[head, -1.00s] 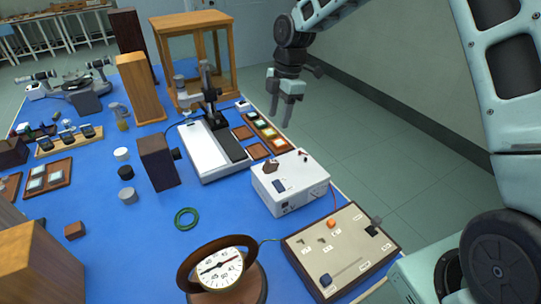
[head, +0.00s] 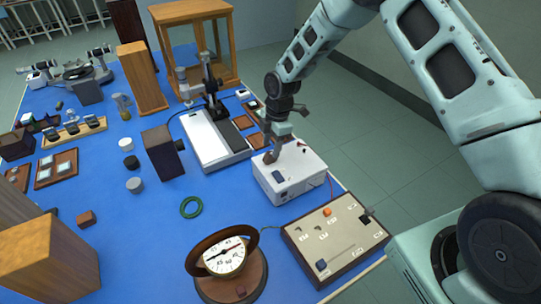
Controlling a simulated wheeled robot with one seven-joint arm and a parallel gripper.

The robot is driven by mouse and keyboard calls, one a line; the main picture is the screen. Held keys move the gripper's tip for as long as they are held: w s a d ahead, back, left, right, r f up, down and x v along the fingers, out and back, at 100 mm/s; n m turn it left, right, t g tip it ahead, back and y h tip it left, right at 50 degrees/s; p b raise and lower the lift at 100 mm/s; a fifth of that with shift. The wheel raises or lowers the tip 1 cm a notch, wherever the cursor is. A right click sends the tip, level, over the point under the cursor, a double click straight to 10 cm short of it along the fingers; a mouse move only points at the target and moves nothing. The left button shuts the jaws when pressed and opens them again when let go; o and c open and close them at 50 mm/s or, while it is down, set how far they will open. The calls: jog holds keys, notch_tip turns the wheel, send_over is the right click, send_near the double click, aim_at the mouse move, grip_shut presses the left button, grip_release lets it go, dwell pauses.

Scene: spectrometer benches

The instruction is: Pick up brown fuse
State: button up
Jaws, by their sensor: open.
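A small brown piece (head: 268,158), which looks like the brown fuse, sits on top of the white instrument box (head: 305,169) near its left end. My gripper (head: 273,154) points down at that end of the box, with its fingers right at the brown piece and partly covering it. The gripper is open. I cannot tell whether the fingers touch the piece or stand on both sides of it.
A control panel (head: 340,222) with knobs stands in front of the box, and a round dial gauge (head: 224,258) stands to its left. A microscope (head: 212,88) and small brown trays (head: 243,122) are behind. Blue tabletop (head: 190,185) is free left of the box.

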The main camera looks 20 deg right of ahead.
aim_at(271, 153)
jog(key=shift+a+f+p, duration=0.2)
jog(key=shift+f+p, duration=0.8)
jog(key=shift+f, duration=1.15)
grip_shut()
jog(key=shift+r, duration=0.1)
notch_tip(271, 153, up, 9)
jog(key=b, duration=0.4)
notch_tip(271, 153, up, 4)
jog(key=shift+d+f+p, duration=0.1)
jog(key=shift+f+p, duration=0.05)
jog(key=shift+p, duration=0.85)
